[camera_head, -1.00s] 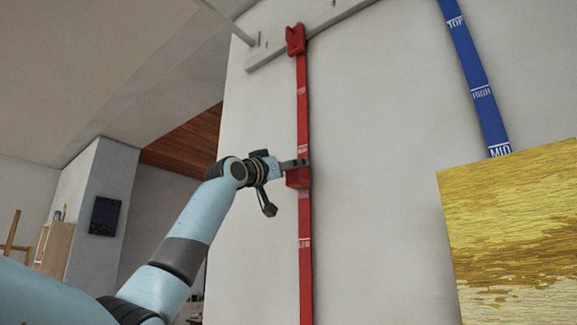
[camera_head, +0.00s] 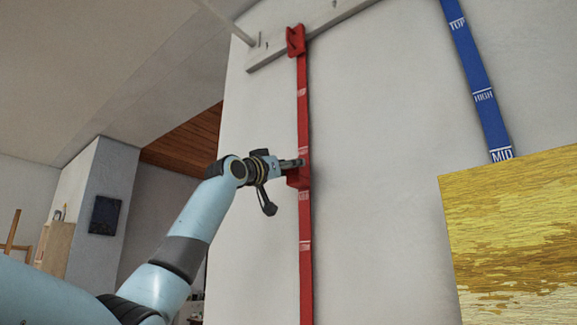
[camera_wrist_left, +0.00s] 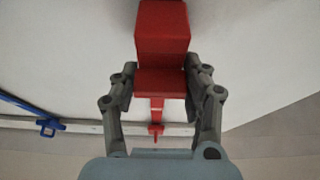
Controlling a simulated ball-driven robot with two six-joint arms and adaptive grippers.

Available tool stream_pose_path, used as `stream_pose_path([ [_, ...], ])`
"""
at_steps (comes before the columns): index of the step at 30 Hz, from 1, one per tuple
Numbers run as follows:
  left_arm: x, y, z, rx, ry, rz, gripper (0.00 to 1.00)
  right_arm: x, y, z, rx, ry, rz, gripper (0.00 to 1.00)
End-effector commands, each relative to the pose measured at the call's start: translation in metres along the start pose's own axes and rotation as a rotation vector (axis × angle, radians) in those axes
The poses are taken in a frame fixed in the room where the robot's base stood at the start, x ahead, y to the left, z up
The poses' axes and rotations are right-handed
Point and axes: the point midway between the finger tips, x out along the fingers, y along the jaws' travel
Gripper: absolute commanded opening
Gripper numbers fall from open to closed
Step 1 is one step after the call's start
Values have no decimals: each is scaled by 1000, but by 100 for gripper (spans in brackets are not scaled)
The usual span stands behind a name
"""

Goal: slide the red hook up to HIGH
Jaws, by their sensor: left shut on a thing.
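The red hook (camera_head: 298,180) is a small red block on a red vertical strap (camera_head: 304,120) on the pale wall. It sits between two white marks on the strap, just above the lower one; the lettering is too small to read surely. My left gripper (camera_head: 299,163) comes in from the left at the upper part of the hook. In the left wrist view the hook (camera_wrist_left: 162,35) stands between the two grey fingers of my left gripper (camera_wrist_left: 160,85), which is shut on it. The fingers partly cover the hook in the head view. My right gripper is not in view.
The red strap hangs from a red top bracket (camera_head: 295,40) on a pale rail (camera_head: 340,22). A blue strap (camera_head: 475,75) marked TOP, HIGH and MID hangs to the right. A yellow textured panel (camera_head: 515,230) stands at lower right. The wall between the straps is clear.

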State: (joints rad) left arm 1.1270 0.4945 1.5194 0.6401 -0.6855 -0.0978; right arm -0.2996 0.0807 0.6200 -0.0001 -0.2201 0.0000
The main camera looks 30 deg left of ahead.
Motion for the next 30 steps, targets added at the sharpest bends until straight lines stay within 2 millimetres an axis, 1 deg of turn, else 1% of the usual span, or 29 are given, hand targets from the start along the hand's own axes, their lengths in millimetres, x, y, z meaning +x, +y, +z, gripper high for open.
stream_pose_path([
  [1, 5, 0, -20, 2, 12, -1, 0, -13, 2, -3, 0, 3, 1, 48],
  [12, 36, 0, -97, 2, 16, -1, 0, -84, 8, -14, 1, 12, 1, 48],
  [15, 42, 0, -113, 3, 16, -1, 0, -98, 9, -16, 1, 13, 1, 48],
  [18, 45, 0, -118, 3, 15, -1, 0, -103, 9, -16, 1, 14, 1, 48],
  [27, 44, 0, -115, 3, 11, -1, 0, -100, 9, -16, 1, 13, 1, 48],
  [28, 44, 0, -114, 3, 11, -1, 48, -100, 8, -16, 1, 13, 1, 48],
  [30, 44, 0, -114, 3, 11, -1, 58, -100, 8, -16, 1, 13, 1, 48],
])
